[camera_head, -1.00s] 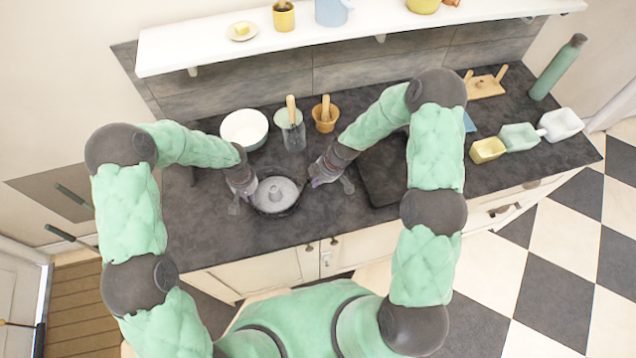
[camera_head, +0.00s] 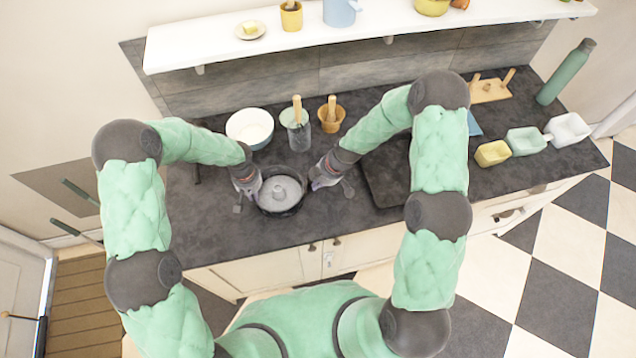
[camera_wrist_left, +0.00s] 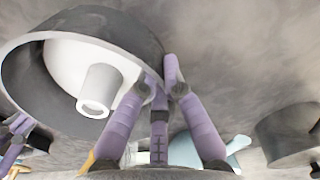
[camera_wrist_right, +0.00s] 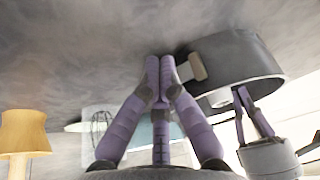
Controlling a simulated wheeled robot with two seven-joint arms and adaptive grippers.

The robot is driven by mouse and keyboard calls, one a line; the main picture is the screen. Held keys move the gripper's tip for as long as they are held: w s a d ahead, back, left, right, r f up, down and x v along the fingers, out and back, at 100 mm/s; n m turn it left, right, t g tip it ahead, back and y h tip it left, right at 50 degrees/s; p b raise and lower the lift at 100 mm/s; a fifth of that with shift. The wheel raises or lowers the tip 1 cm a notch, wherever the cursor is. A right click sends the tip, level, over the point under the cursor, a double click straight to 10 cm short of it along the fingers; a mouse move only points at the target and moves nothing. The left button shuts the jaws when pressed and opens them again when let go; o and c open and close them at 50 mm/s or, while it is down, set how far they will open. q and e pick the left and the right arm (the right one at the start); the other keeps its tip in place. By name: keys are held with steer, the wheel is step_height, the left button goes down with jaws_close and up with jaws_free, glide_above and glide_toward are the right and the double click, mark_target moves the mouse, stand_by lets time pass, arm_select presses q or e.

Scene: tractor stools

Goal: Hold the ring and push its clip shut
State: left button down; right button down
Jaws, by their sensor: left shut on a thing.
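The ring (camera_head: 283,212) is a dark grey round pan wall on the worktop, around a pale base (camera_head: 287,186) with a central tube. My left gripper (camera_head: 258,190) is at its left side. In the left wrist view its fingers (camera_wrist_left: 160,75) are shut on the ring's wall (camera_wrist_left: 25,78). My right gripper (camera_head: 313,184) is at the ring's right side. In the right wrist view its fingertips (camera_wrist_right: 160,65) are together and empty, close beside the clip (camera_wrist_right: 197,66), a beige tab on the ring's outer wall (camera_wrist_right: 240,60). Whether they touch it is unclear.
Behind the ring stand a white bowl (camera_head: 250,127), a glass jar (camera_head: 299,138) and a mortar with pestle (camera_head: 331,116). A dark board (camera_head: 385,178) lies to the right. Small tubs (camera_head: 493,153) stand further right. The worktop in front is clear.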

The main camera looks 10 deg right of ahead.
steer(key=shift+d, duration=0.1)
steer(key=d, duration=0.2)
steer(key=s+d, duration=0.1)
steer(key=d, duration=0.1)
steer(key=shift+d+r, duration=0.1)
steer(key=v, duration=0.9)
steer(key=shift+r, duration=0.35)
arm_select(q)
steer(key=c, duration=1.3)
jaws_free()
step_height(320, 180, up, 12)
